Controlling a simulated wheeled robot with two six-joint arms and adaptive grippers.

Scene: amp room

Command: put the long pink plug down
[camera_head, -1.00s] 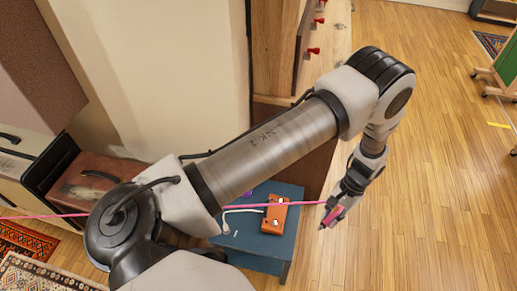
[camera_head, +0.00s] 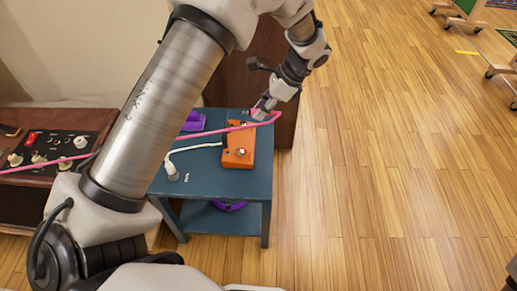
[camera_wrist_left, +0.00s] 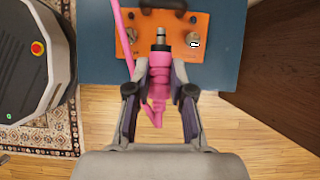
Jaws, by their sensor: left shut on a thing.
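The long pink plug (camera_wrist_left: 160,78) is held between the fingers of my left gripper (camera_wrist_left: 160,92), with its metal tip pointing away from the wrist toward an orange box. In the head view my left gripper (camera_head: 264,106) is above the back right part of a small blue table (camera_head: 205,188), and the plug is mostly hidden there. A pink cable (camera_head: 200,133) runs from the plug off to the left, passing behind my arm. I cannot tell whether the plug touches anything. My right gripper is not in view.
The orange box (camera_head: 238,150) with knobs stands on the blue table. A white cable with a plug (camera_head: 173,172) and a purple item (camera_head: 194,121) lie on it too. A brown amplifier (camera_head: 45,150) stands at the left. Wooden floor (camera_head: 380,180) is clear at the right.

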